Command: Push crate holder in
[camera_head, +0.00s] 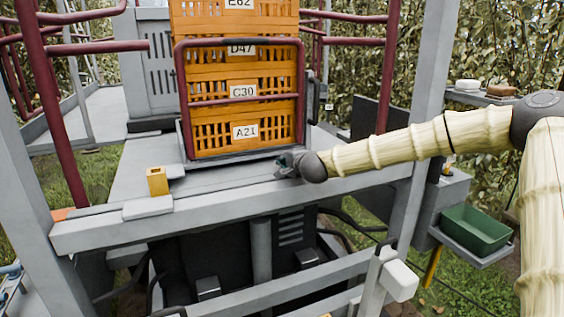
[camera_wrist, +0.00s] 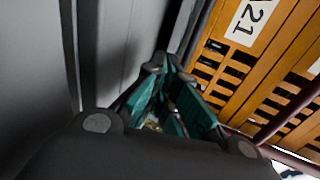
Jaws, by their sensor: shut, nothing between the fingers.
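The crate holder (camera_head: 180,105) is a dark red tube frame on a low grey base, standing on the grey platform. It holds a stack of orange crates (camera_head: 205,145) labelled A21, C30, D47 and E62, the top one cut off by the picture edge. My gripper (camera_head: 282,164) is at the front right foot of the holder, low over the platform; whether it touches cannot be told. In the wrist view my gripper (camera_wrist: 165,62) is shut and empty, its tips together, beside the lowest crate (camera_wrist: 225,70) with the A21 label.
A yellow block (camera_head: 157,181) stands on the platform's front edge at left. Dark red rails (camera_head: 60,120) and grey posts frame the platform. A green bin (camera_head: 475,230) sits on a shelf at right. Leafy trees stand behind.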

